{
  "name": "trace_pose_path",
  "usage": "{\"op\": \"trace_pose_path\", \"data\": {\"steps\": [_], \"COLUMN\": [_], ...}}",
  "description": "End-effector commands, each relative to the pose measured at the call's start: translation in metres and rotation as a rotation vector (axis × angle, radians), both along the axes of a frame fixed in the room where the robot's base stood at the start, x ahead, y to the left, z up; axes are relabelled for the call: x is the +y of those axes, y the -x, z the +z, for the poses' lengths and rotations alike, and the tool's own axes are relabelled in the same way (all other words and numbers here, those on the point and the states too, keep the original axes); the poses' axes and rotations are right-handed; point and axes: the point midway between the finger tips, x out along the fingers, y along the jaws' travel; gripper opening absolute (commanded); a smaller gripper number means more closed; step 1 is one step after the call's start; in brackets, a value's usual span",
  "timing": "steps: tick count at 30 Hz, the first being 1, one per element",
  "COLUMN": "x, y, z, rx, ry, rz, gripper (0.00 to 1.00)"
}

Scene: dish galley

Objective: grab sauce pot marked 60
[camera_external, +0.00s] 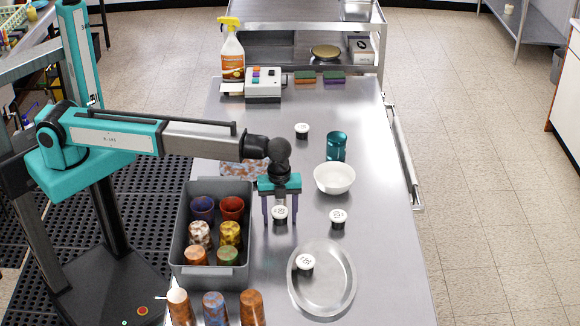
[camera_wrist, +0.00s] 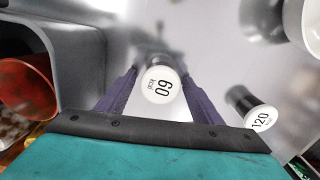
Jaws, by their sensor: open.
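The sauce pot marked 60 (camera_wrist: 162,85) has a white lid reading "60 kcal" and stands upright between my fingers in the wrist view. In the external view the same small dark pot with white lid (camera_external: 279,213) stands on the steel counter (camera_external: 385,265). My gripper (camera_external: 280,222) is open and points down, with one purple finger on each side of the pot. The fingers show in the wrist view too (camera_wrist: 160,78). Gaps show between pot and fingers. A second pot marked 120 (camera_wrist: 260,117) stands to the right, outside the fingers; it shows in the external view (camera_external: 338,218).
A grey bin (camera_external: 178,232) with several cups stands close on the left. A white bowl (camera_external: 334,180) and teal cup (camera_external: 336,146) are behind right. Another pot (camera_external: 305,262) sits on a round metal tray (camera_external: 350,285) in front. One more pot (camera_external: 302,130) stands behind.

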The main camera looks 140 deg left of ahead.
Motion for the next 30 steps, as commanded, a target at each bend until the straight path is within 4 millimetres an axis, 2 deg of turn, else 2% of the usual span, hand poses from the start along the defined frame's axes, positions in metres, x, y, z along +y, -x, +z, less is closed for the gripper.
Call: {"op": "trace_pose_path", "data": {"steps": [8, 15, 30], "x": [0.0, 0.0001, 0.0001], "y": [0.0001, 0.0001, -0.0002], "z": [0.0002, 0.0003, 0.0074], "rx": [0.0, 0.0, 0.0], "ry": [0.0, 0.0, 0.0], "rz": [0.0, 0.0, 0.0], "gripper": [0.6, 0.21, 0.2]}}
